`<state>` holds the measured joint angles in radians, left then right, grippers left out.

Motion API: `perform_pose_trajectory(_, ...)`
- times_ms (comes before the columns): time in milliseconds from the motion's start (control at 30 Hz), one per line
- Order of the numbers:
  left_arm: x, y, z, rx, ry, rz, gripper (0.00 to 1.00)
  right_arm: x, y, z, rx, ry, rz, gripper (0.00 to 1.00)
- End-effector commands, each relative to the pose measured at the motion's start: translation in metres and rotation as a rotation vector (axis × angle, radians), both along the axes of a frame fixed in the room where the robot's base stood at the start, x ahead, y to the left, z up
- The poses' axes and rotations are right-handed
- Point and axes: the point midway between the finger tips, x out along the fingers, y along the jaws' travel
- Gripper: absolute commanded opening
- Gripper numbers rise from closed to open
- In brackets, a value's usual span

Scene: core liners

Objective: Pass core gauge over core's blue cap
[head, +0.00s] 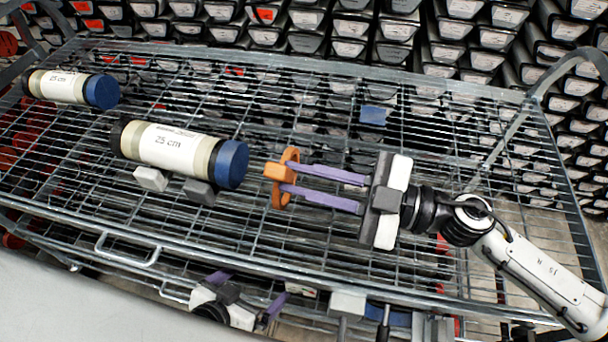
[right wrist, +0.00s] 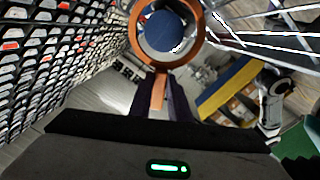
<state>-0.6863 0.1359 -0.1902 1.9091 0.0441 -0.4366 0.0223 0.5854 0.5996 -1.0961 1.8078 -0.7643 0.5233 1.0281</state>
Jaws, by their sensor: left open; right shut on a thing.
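The core (head: 170,148), labelled 25 cm, lies on the wire rack with its blue cap (head: 232,165) facing right. The orange core gauge (head: 277,172) is a ring with a handle, seen nearly edge-on to the right of the cap, with a small gap between them. In the right wrist view the blue cap (right wrist: 166,30) shows inside the ring (right wrist: 199,32). My right gripper (head: 288,180) is shut on the gauge with its purple fingers. My left gripper (head: 247,292) is open and empty, low at the rack's front edge and partly hidden by it.
A second core (head: 62,87) with a blue cap lies at the back left. A white block (head: 151,179) and a grey block (head: 199,191) sit at the core's front side. A small blue item (head: 373,115) is at the back. Stacked trays (head: 350,28) stand behind the rack.

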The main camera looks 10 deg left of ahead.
Motion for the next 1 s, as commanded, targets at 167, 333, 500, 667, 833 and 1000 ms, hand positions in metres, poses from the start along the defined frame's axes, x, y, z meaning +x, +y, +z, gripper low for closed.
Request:
perform_pose_trajectory(167,-0.003,0.000,0.000,0.000,0.006,0.000,1.00,0.000,0.000,0.001,0.001,0.000,0.000,0.00)
perform_pose_trajectory(333,-0.002,0.000,0.005,0.000,0.006,0.000,1.00,-0.001,-0.002,0.003,0.007,0.002,0.003,0.00)
perform_pose_trajectory(500,-0.002,-0.001,0.007,0.000,0.005,-0.001,1.00,0.000,0.005,0.003,0.010,0.000,0.003,0.00)
perform_pose_trajectory(667,-0.002,-0.001,0.010,0.000,0.004,-0.001,1.00,0.000,0.012,0.003,0.009,0.001,0.003,0.00)
perform_pose_trajectory(833,-0.002,-0.001,0.013,0.000,0.003,-0.001,1.00,0.000,0.019,0.003,0.009,0.001,0.005,0.00)
perform_pose_trajectory(1000,0.000,-0.001,0.017,-0.001,0.000,-0.001,1.00,0.000,0.026,0.003,0.008,0.000,0.004,0.00)
